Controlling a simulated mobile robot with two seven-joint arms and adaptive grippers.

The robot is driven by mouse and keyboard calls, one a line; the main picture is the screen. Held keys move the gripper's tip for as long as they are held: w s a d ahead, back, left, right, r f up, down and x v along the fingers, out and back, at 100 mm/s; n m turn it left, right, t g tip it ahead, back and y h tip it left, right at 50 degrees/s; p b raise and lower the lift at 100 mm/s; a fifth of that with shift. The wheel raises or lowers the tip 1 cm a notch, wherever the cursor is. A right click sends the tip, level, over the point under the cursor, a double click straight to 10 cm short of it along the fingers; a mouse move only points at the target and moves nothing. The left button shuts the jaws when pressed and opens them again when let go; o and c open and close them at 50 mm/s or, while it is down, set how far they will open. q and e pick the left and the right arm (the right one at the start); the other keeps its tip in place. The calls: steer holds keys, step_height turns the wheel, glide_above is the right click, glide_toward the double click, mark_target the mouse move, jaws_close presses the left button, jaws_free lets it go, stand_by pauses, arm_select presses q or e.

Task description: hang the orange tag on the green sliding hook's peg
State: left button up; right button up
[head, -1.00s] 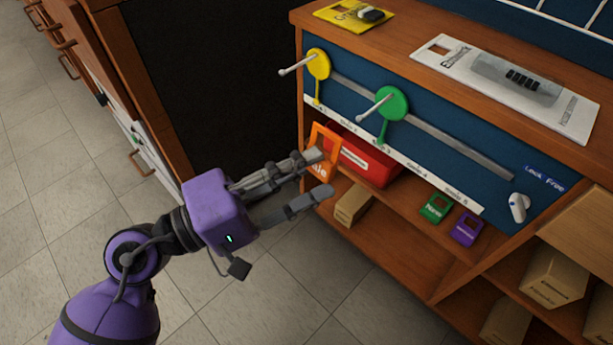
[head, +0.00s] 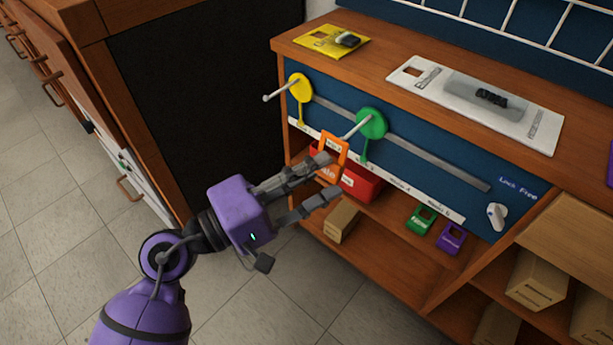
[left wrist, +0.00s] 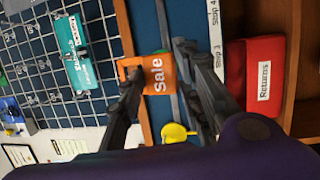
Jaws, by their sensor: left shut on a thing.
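The orange tag (head: 342,149), with a window in its upper part, is held upright by my left gripper (head: 330,175). The fingers are shut on its lower part. The green sliding hook (head: 372,123) is on the rail just right of and behind the tag. Its pale peg (head: 356,127) points toward the lower left, its tip close to the tag's top edge; I cannot tell whether it is in the window. In the left wrist view the tag (left wrist: 158,75) reads "Sale" between the fingers (left wrist: 155,65). My right gripper is not in view.
A yellow hook (head: 300,87) with its own peg sits left on the rail. A red box (head: 362,183) lies on the shelf below. Green (head: 420,219) and purple (head: 450,238) tags are lower right. A white lock knob (head: 497,216) is at the rail's right end.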

arm_select(q)
steer(key=shift+w+d, duration=0.5)
steer(key=shift+w, duration=0.15)
steer(key=shift+w+d, duration=0.45)
steer(key=shift+w, duration=0.15)
steer(key=shift+w+d+f, duration=0.35)
steer(key=shift+w+f, duration=0.1)
steer(key=shift+w, duration=0.1)
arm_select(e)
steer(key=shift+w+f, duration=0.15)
arm_select(q)
steer(key=o, duration=0.8)
steer(key=shift+c, duration=0.2)
steer(key=o, duration=0.4)
steer(key=shift+c, duration=0.2)
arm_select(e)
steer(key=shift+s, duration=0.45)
